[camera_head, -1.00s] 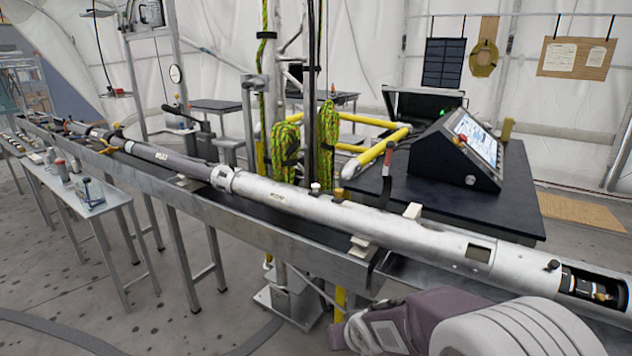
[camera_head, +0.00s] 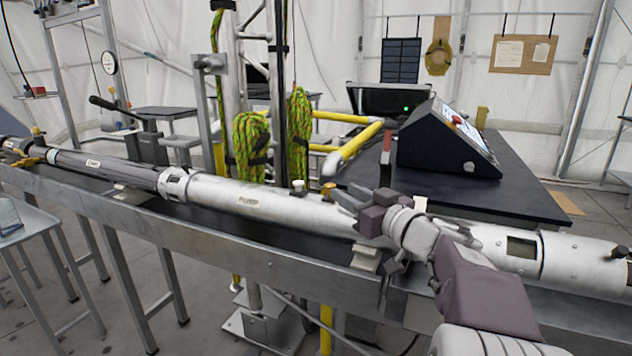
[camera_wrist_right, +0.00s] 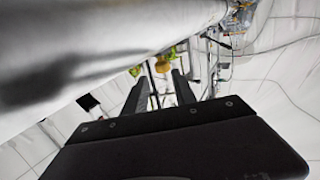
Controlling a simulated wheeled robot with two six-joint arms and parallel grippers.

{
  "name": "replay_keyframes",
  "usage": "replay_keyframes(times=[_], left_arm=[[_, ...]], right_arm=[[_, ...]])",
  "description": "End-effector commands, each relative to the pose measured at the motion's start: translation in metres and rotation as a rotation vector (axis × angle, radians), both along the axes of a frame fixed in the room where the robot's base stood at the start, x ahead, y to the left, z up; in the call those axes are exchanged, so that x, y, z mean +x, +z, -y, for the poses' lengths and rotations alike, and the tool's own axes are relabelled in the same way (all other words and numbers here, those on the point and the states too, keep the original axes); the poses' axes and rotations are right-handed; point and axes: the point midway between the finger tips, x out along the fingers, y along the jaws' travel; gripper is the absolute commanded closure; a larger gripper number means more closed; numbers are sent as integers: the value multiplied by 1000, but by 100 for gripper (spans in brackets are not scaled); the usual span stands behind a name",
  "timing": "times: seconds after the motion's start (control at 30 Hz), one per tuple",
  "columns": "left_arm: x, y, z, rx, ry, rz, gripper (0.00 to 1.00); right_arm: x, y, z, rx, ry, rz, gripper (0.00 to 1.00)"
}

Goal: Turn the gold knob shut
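The gold knob (camera_head: 327,189) sits on top of the long silver tube (camera_head: 250,200), just left of my right gripper in the head view. It also shows in the right wrist view (camera_wrist_right: 162,65), beyond and between the fingertips. My right gripper (camera_head: 342,197) is at the tube, its fingers pointing left toward the knob. In the right wrist view its two fingers (camera_wrist_right: 160,80) stand apart with nothing between them. A gap seems to remain between fingertips and knob. My left gripper is not in view.
A pale knob (camera_head: 297,187) stands on the tube just left of the gold one. Green ropes (camera_head: 300,130) hang behind. A dark table (camera_head: 520,190) with a slanted console (camera_head: 450,140) stands behind the tube. A metal trough (camera_head: 210,235) runs below it.

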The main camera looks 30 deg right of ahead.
Motion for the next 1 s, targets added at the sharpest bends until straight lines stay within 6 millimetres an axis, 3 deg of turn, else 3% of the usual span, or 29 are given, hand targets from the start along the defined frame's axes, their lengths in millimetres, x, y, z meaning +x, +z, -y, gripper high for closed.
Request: replay_keyframes(times=[0.23, 0.3, 0.5, 0.87, 0.9, 1.0], left_arm=[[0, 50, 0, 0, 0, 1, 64], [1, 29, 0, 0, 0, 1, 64], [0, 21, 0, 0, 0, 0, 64], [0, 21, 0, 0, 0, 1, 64], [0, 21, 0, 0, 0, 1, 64], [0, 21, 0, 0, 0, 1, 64]], right_arm=[[26, 9, -4, 7, 5, -6, 67], [44, -4, -7, 1, 7, 0, 67], [79, -2, -10, 1, 3, -1, 67], [90, 0, -11, 2, 0, 0, 67], [90, 0, -11, 2, 0, 0, 70], [90, 0, -11, 2, 0, 0, 98]])
